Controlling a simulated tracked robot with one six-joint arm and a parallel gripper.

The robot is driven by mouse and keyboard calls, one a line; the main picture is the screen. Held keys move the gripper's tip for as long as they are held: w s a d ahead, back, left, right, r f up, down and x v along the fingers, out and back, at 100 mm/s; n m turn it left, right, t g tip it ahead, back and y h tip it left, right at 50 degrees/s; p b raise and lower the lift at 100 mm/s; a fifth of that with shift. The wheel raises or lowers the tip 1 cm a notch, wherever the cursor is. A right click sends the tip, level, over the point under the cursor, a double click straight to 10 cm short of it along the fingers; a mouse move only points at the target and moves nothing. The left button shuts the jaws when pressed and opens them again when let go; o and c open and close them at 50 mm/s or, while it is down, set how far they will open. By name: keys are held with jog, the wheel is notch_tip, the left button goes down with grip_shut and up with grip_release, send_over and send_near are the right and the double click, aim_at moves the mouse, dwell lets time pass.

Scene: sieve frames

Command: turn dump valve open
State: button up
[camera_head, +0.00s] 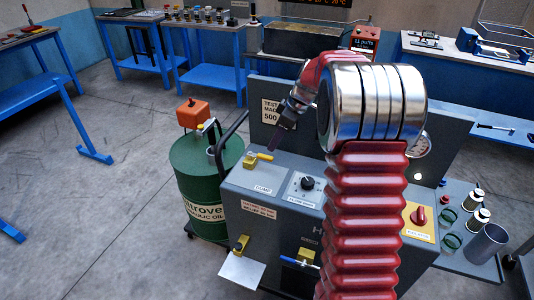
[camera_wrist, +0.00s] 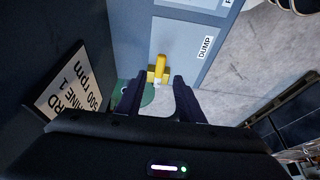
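The dump valve has a yellow lever handle (camera_head: 262,156) on the grey top of the test machine, just above the DUMP label (camera_head: 263,189) in the head view. In the wrist view the yellow valve (camera_wrist: 158,69) shows ahead of the fingers, with the DUMP label (camera_wrist: 206,46) to its right. My gripper (camera_head: 273,146) comes down from the upper right, close to the valve in the head view. In the wrist view its two dark fingers (camera_wrist: 159,82) are apart with nothing between them, roughly lined up with the valve. I cannot tell the exact height gap.
A green oil drum (camera_head: 205,180) with an orange-topped pump (camera_head: 193,113) stands left of the machine. A upright panel (camera_head: 267,95) with a sign rises behind the valve. A black knob (camera_head: 308,183) and a red rotary switch (camera_head: 419,215) sit to the right.

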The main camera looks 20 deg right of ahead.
aim_at(267, 156)
jog(key=x, duration=0.7)
jog(key=shift+f, duration=0.15)
jog(key=shift+c, duration=0.4)
grip_shut()
jog(key=shift+a, duration=0.3)
jog(key=shift+d, duration=0.35)
